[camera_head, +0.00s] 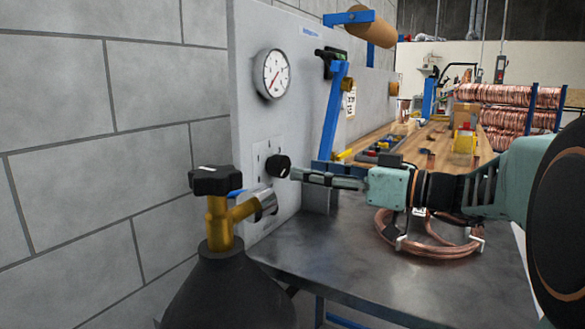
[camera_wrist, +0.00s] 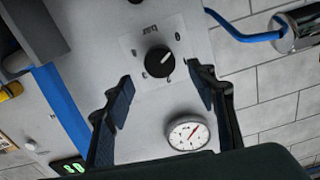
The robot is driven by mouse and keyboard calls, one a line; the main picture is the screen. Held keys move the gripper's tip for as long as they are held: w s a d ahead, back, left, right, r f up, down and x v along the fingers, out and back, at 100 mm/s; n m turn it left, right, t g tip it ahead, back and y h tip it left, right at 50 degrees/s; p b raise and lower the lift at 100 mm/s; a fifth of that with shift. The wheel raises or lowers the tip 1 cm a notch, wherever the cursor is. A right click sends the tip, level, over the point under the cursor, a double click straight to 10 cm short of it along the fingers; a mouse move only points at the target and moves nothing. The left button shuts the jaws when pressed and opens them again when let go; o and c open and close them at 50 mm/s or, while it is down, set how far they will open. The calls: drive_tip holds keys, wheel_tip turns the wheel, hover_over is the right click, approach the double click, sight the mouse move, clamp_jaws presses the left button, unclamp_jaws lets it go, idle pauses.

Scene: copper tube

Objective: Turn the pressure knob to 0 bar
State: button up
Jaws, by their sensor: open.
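The black pressure knob (camera_head: 278,166) sits on a light plate on the upright grey panel. In the wrist view the knob (camera_wrist: 158,62) has a white pointer line towards the upper right, with small marks around it and the word "bar" above; the marks are too small to read surely. My gripper (camera_head: 294,174) points at the panel, its tips close to the knob in the head view. In the wrist view my gripper (camera_wrist: 159,73) is open, with one finger each side of the knob and visible gaps; it is not closed on it. The round gauge (camera_head: 275,74) with a red needle also shows in the wrist view (camera_wrist: 188,133).
A dark gas cylinder (camera_head: 228,285) with a brass valve and black handwheel (camera_head: 216,180) stands left of the knob. A copper coil (camera_head: 430,240) lies on the metal table (camera_head: 340,285) under my arm.

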drive_tip(key=v, duration=0.6)
drive_tip(key=shift+a, duration=0.1)
